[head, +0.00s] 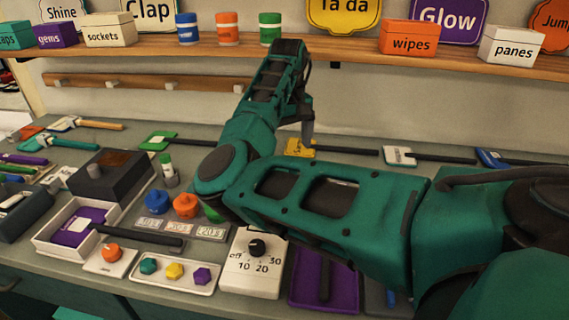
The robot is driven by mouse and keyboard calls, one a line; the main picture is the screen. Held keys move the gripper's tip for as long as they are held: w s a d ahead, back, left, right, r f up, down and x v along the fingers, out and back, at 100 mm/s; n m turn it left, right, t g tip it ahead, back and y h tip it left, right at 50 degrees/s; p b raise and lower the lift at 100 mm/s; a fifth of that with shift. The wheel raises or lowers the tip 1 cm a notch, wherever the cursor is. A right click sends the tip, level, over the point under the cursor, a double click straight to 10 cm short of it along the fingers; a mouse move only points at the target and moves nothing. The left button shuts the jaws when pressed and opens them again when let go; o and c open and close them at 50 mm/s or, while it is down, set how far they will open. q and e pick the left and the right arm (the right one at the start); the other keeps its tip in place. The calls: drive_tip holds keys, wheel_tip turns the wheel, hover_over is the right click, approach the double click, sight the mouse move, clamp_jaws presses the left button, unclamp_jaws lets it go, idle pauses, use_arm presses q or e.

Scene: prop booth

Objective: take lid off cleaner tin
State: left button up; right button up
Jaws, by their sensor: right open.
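Three small tins stand upright on the wall shelf: a blue one with a pale band (187,28), an orange and white one (227,28) and a green one (269,28). Each appears closed on top. Their labels are too small to read, so I cannot tell which is the cleaner tin. My right gripper (306,130) is open and points down over the back of the counter, below the shelf and apart from the tins. It is near a yellow-headed tool (300,147). My left gripper is out of view.
Labelled boxes, such as wipes (409,38) and sockets (110,30), share the shelf (340,48). A dark box (113,176), a white tray (60,245), a timer (252,262) and a purple tray (300,290) crowd the counter. My right arm hides much of the counter's middle and right.

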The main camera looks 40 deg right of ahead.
drive_tip(key=shift+w+f, duration=0.1)
drive_tip(key=shift+f, duration=0.1)
wheel_tip(320, 180, down, 7)
drive_tip(key=shift+w+a+r+b, duration=0.1)
drive_tip(key=shift+b, duration=0.2)
drive_tip(key=c, duration=1.1)
